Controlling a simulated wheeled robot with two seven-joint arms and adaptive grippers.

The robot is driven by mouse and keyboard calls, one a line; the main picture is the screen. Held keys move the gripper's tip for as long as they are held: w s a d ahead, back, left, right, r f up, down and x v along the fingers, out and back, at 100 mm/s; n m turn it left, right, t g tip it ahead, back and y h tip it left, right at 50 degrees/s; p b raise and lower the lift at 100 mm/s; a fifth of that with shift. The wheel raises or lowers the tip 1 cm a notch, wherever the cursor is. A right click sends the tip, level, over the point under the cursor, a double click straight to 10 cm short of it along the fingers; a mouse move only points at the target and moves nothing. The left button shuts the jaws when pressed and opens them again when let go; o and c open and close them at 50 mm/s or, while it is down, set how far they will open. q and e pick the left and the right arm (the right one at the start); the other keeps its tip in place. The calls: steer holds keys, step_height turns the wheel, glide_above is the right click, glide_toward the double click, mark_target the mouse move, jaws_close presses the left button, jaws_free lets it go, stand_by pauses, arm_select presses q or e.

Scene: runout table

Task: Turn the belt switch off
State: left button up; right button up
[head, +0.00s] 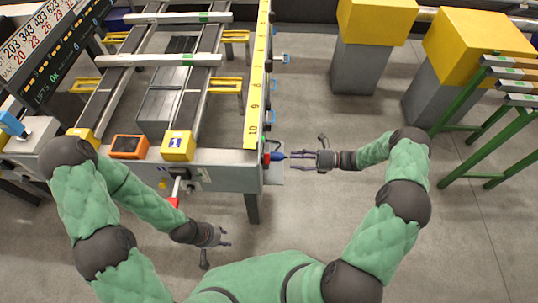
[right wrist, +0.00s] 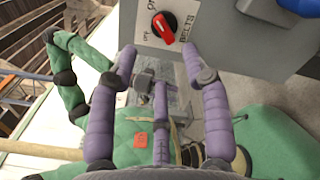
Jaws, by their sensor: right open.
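The belt switch (right wrist: 163,27) is a red knob on a black round base, on a grey panel (right wrist: 215,32) lettered BELTS, at the top of the right wrist view. Labels stand beside it; I cannot tell which one the knob points to. My right gripper (right wrist: 161,60) is open and empty, its fingers pointing toward the panel, with the knob ahead of the gap between them and apart from them. In the head view my right gripper (head: 318,159) is beside the right end of the table's front. My left gripper (head: 226,237) is open and empty, low in front of the table.
The runout table (head: 215,168) carries belts, a yellow block (head: 177,146) and an orange box (head: 128,146). A red-tipped lever (head: 174,200) juts from its front. A blue part (head: 278,156) sticks out near my right gripper. Green stands (head: 470,120) are at right.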

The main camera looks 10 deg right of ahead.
mark_target(266, 159)
steer(key=b+x, duration=0.1)
steer(key=x, duration=0.8)
steer(key=shift+a+b, duration=0.3)
steer(key=shift+b, duration=0.1)
steer(key=shift+f, duration=0.1)
jaws_close()
